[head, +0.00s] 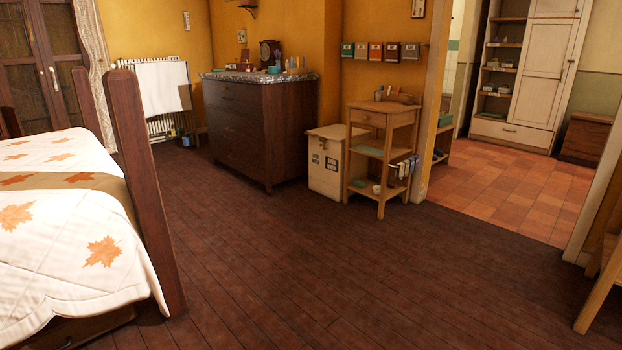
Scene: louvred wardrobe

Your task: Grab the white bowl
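A small pale, bowl-like thing (377,189) sits on the bottom shelf of a wooden stand (368,118) in the middle distance. It is too small to tell for sure that it is a white bowl. No other white bowl is clear to me. Neither of my grippers shows in the head view.
A white box (325,178) stands left of the stand, beside a dark dresser (240,125) with small items on top. A bed (60,220) with a tall post fills the left. A doorway opens onto red tiles (510,190). The wooden floor (290,270) between is clear.

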